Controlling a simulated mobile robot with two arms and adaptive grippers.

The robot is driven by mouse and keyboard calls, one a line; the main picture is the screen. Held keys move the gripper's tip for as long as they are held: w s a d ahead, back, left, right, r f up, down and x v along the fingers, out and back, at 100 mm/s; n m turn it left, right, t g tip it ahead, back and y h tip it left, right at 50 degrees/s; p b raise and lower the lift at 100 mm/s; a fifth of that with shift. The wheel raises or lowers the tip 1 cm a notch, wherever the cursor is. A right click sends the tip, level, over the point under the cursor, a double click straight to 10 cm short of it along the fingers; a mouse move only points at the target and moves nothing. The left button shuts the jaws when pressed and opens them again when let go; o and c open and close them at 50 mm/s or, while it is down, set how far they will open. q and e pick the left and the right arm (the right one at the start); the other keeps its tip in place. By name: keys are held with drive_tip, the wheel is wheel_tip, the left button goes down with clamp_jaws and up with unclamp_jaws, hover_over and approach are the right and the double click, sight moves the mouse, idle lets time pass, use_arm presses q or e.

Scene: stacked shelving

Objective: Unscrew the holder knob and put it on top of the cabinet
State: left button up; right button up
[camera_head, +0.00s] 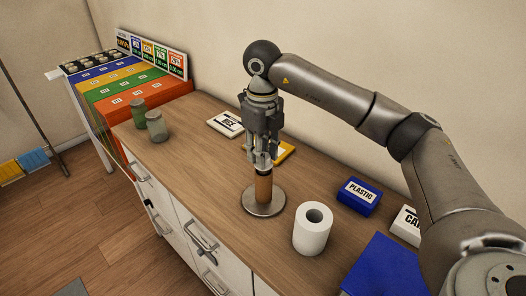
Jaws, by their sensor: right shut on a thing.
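The holder has a round metal base (264,201) and a short brown upright post (263,188), and stands on the cabinet top (190,165). My right gripper (262,165) points straight down over the post, with its fingers shut around the post's top end. The holder knob is hidden between the fingers. A white paper roll (312,240) stands upright on the cabinet top, just right of the holder's base and apart from it. My left gripper is not in view.
Two jars (156,127) stand at the cabinet's left end. A white box (227,124) and a yellow item (284,150) lie behind the gripper. A blue PLASTIC box (359,197) and a larger blue item (388,268) are at right. Bare wood lies left of the holder.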

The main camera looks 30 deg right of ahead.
drive_tip(key=n, duration=0.4)
drive_tip(key=shift+s+a+f+n, duration=0.15)
drive_tip(key=shift+f+n, duration=0.05)
drive_tip(key=shift+n, duration=0.2)
drive_tip(key=n, duration=0.3)
drive_tip(key=shift+s+n+b, duration=0.1)
drive_tip(key=shift+n+b, duration=0.2)
drive_tip(key=shift+b, duration=0.1)
drive_tip(key=shift+f+n, duration=0.1)
drive_tip(key=shift+n, duration=0.7)
drive_tip(key=n, duration=0.4)
drive_tip(key=shift+s+a+n+b, duration=0.1)
drive_tip(key=shift+s+n+b, duration=0.05)
drive_tip(key=shift+n+b, duration=0.2)
drive_tip(key=n, duration=0.5)
drive_tip(key=shift+s+b, duration=0.1)
drive_tip(key=shift+b, duration=0.2)
